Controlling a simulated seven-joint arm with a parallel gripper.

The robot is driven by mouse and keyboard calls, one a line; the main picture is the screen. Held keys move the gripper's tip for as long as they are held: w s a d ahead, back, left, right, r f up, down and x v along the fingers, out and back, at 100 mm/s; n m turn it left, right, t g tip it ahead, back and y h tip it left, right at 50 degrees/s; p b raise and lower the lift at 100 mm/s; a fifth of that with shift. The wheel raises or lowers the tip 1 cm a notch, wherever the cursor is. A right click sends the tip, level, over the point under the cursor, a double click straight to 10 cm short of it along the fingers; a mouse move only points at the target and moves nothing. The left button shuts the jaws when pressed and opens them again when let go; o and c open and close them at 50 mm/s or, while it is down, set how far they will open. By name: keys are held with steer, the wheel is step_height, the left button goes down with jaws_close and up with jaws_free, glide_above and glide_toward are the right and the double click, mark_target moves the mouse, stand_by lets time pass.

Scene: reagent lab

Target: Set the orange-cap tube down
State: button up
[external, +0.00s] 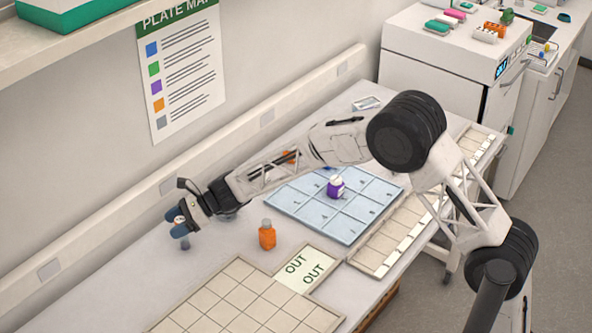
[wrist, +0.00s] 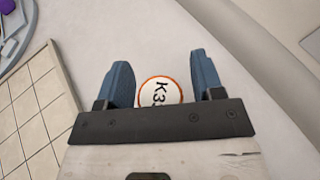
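A round white top with an orange rim, marked "K3" and partly cut off, shows on the orange-cap tube (wrist: 158,92) in the wrist view. It lies between the two blue fingers of my gripper (wrist: 160,80), with a slim gap seen beside the right finger. Whether the fingers touch the tube's body is hidden. In the external view my gripper (external: 179,226) is low over the left part of the table; a speck of white and orange shows between its fingers. I cannot tell whether the tube's base touches the table.
An orange bottle (external: 267,237) stands on the bench to the right of my gripper. A blue gridded tray (external: 293,205) holds a purple bottle (external: 335,187). A tiled mat (external: 240,298) and an "OUT" card (external: 307,269) lie in front. The wall is close behind my gripper.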

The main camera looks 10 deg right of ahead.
steer(key=shift+r, duration=0.1)
steer(key=shift+w+d+r, duration=0.1)
steer(key=shift+d+r, duration=0.15)
steer(key=shift+d, duration=0.1)
steer(key=v, duration=1.1)
steer(key=shift+d+r, duration=0.15)
stand_by(0.7)
steer(key=s+d+r+n+t+h, duration=0.1)
steer(key=s+d+r+n+h, duration=0.15)
steer(key=d, duration=1.05)
steer(key=s+d+r+n+t+h, duration=0.1)
steer(key=d+r+n, duration=0.25)
steer(key=d, duration=0.85)
steer(key=s+d+r+n+t+h, duration=0.15)
steer(key=d+r, duration=0.25)
steer(key=d, duration=0.9)
steer(key=s+d+n+t+h, duration=0.1)
steer(key=s+d+n+h, duration=0.1)
steer(key=s+d, duration=0.5)
steer(key=s+d+f+n+h, duration=0.1)
steer(key=s+d+n+h, duration=0.2)
steer(key=s+d, duration=0.4)
steer(key=s+d+n+t+h, duration=0.1)
steer(key=s+d, duration=0.5)
steer(key=d, duration=1.1)
steer(key=shift+s+f+n+t+h, duration=0.35)
steer(key=shift+n+h, duration=0.3)
steer(key=shift+h, duration=0.55)
